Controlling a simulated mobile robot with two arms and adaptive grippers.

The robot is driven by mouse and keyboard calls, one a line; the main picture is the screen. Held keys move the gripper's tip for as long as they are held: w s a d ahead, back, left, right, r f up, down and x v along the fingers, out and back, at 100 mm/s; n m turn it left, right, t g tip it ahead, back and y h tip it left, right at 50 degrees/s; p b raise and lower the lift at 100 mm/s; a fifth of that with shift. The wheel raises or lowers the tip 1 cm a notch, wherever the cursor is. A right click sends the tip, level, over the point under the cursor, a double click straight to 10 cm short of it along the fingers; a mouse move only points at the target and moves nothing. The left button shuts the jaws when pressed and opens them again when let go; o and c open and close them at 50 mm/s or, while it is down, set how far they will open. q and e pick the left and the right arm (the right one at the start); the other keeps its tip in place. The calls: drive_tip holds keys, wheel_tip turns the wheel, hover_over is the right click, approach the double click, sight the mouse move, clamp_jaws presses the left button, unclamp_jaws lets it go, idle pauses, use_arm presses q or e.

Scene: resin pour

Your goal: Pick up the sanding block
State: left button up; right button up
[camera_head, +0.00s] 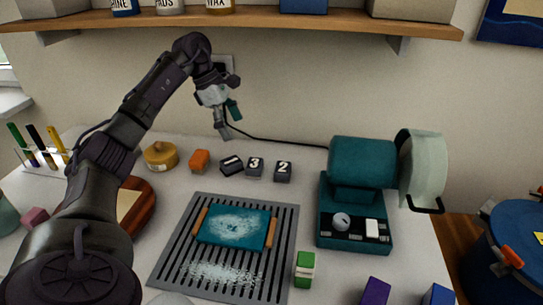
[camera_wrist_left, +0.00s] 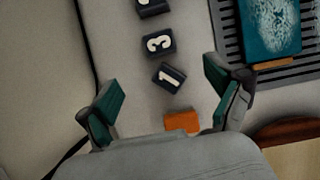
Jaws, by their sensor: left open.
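An orange block (camera_head: 199,160) stands on the white table, between a round yellow-brown piece and the numbered blocks. It looks most like the sanding block, but no label confirms this. My left gripper (camera_head: 229,120) is open and empty, above the back of the table, higher than the orange block and to its right in the head view. In the left wrist view, the orange block (camera_wrist_left: 181,121) shows between the open fingers (camera_wrist_left: 163,88), close to the palm edge, which hides part of it. My right gripper is not in view.
Dark numbered blocks (camera_head: 255,167) stand right of the orange block; the round piece (camera_head: 160,155) is left. A slotted grey mat (camera_head: 168,262) bears a dusty teal board (camera_head: 235,227). A teal machine (camera_head: 358,180) stands right. A shelf (camera_head: 300,21) spans above.

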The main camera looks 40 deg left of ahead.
use_arm(q)
hover_over(255, 163)
drive_tip(key=s+a, duration=0.2)
drive_tip(key=f, duration=0.7)
drive_tip(key=shift+w+a, duration=0.1)
drive_tip(key=shift+w, duration=0.1)
drive_tip(key=shift+w+d+f, duration=0.2)
drive_tip(key=shift+f, duration=0.2)
drive_tip(key=p+x, duration=0.1)
drive_tip(key=x, duration=0.4)
drive_tip(key=shift+r, duration=0.1)
drive_tip(key=c, duration=1.3)
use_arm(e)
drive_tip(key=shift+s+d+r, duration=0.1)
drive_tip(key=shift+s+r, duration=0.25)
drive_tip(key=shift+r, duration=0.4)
use_arm(q)
drive_tip(key=shift+r, duration=0.15)
wheel_tip(255, 163, up, 4)
drive_tip(key=shift+w+d+r, duration=0.1)
drive_tip(key=s+d+r+b, duration=0.1)
drive_tip(key=d+r, duration=0.5)
drive_tip(key=d, duration=0.5)
drive_tip(key=shift+d+r+b, duration=0.25)
drive_tip(key=shift+b, duration=0.1)
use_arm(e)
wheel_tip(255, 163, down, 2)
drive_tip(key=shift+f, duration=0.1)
